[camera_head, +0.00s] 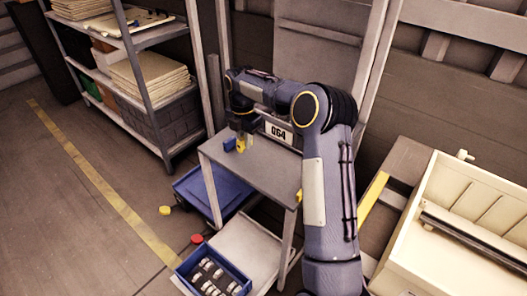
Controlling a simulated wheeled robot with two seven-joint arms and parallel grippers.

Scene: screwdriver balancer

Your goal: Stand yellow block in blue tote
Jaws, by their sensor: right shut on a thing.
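The yellow block (241,146) is small and sits at the tips of my right gripper (241,138), which is shut on it. The block is upright, over or on the left part of the grey table top. Whether it touches the surface cannot be told. A large blue tote (188,184) stands low, left of and partly beneath the table. A table leg and the table top hide part of it. My left gripper is not in view.
A small blue block (229,145) is just left of the yellow block on the table (262,172). A smaller blue bin (240,287) with several parts is on a lower shelf. A yellow disc (165,210) and red disc (197,239) lie on the floor.

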